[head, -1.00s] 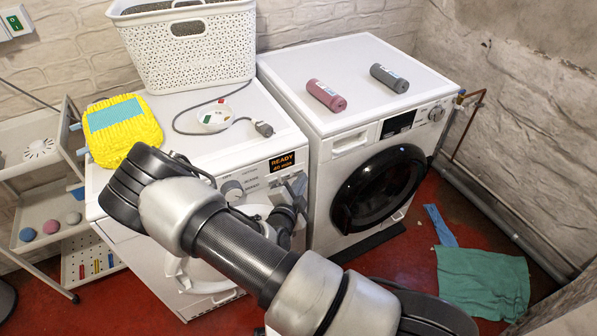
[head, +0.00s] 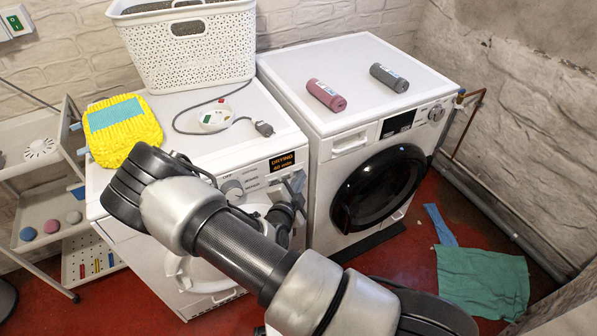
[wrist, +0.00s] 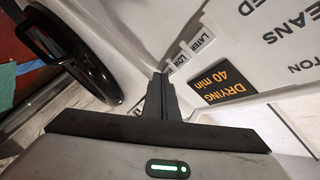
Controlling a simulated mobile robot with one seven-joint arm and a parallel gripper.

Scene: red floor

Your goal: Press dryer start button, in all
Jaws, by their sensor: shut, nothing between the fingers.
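The dryer (head: 255,160) is the left white machine, with a dial (head: 232,189) and a small display (head: 282,161) on its front panel. The display reads "DRYING 40 min", also legible in the wrist view (wrist: 225,88). My gripper (head: 297,184) is shut and empty at the right end of this panel, just below and right of the display. In the wrist view my gripper's fingers (wrist: 160,84) point at the panel beside the labels "LATER" and "LOW". The start button itself is hidden by the fingers, and I cannot tell whether they touch it.
A basket (head: 190,50), corded plug (head: 263,128) and yellow bundle (head: 122,130) sit on the dryer.

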